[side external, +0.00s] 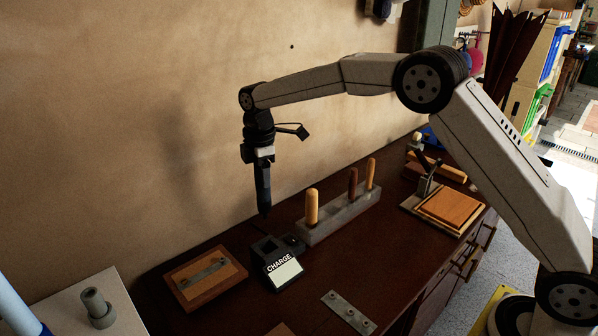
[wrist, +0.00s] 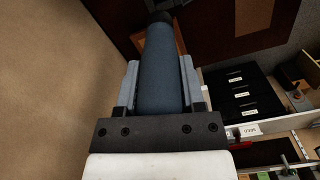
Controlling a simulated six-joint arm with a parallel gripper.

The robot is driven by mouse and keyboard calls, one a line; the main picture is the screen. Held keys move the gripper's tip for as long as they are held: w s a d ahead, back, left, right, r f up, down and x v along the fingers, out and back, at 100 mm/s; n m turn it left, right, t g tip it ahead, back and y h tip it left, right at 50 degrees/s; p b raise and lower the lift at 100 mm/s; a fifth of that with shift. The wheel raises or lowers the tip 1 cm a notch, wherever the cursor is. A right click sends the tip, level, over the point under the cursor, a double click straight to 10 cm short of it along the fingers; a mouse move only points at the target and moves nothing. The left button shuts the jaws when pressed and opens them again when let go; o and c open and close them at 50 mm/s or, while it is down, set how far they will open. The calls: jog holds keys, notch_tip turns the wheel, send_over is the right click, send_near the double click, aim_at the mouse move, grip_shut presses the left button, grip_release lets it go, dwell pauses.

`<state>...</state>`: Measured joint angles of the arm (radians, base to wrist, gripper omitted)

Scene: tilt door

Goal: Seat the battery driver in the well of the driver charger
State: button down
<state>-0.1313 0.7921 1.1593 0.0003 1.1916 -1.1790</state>
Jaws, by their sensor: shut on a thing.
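My gripper (side external: 262,155) points down and is shut on the battery driver (side external: 263,188), a dark blue-grey cylinder with a black end. The driver hangs roughly upright, with its lower end a little above the driver charger (side external: 284,274) in the side view. The charger is a black block marked CHARGE with a pale panel, and its well (side external: 266,246) is a dark recess at the back. The driver also shows in the wrist view (wrist: 160,70) between the jaws. I cannot make out the charger in the wrist view.
A grey rack (side external: 340,216) with several upright handles stands right of the charger. A wooden block with a metal plate (side external: 206,275) lies left. A drilled metal strip (side external: 348,312) lies in front. The wall (side external: 190,110) is behind. Open space surrounds the held driver.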

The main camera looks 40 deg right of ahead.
aim_at(264, 199)
jog(key=shift+f, duration=1.7)
jog(key=shift+f, duration=5.8)
jog(key=shift+c, duration=0.5)
grip_release()
jog(key=shift+r, duration=3.9)
